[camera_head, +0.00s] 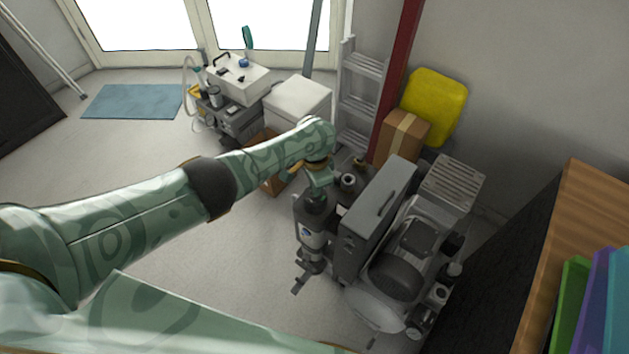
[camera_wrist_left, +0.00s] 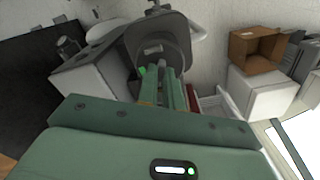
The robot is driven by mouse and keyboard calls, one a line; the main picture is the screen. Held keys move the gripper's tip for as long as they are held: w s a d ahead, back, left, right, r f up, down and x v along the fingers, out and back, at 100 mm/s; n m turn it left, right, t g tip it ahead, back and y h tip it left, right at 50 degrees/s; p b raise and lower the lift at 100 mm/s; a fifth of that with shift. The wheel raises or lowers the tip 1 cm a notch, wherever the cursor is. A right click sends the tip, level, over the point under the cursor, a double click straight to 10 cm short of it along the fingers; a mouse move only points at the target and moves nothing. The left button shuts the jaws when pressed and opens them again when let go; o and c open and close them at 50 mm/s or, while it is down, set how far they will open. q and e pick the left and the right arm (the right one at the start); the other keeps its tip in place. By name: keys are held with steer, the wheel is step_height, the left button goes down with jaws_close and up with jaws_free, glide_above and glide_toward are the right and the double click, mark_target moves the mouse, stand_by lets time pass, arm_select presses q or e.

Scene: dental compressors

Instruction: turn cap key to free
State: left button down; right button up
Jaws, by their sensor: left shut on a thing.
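The compressor unit (camera_head: 376,220) stands on the floor right of centre in the head view. A grey canister (camera_head: 312,232) with a dark round cap (camera_head: 313,202) is on its left side. My left gripper (camera_head: 319,188) points down at this cap from above, shut; its fingertips are small and partly hidden here. In the left wrist view, the fingers (camera_wrist_left: 167,88) reach onto a dark round body (camera_wrist_left: 158,42) and are close together. What they grip, apparently the cap key, is hidden between them. My right gripper does not show.
A grey ladder (camera_head: 361,85), cardboard box (camera_head: 401,137) and yellow container (camera_head: 434,106) stand behind the compressor. A second unit on the floor (camera_head: 236,95) and a white box (camera_head: 298,102) stand at the back. A wooden-topped cabinet (camera_head: 560,240) is at right.

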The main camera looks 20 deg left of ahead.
arm_select(q)
steer(key=shift+n+p, duration=0.35)
steer(key=shift+n, duration=1.05)
stand_by(0.4)
steer(key=c, duration=1.5)
jaws_free()
steer(key=shift+c, duration=0.2)
steer(key=shift+r, duration=0.1)
step_height(320, 180, up, 16)
steer(key=p, duration=1.1)
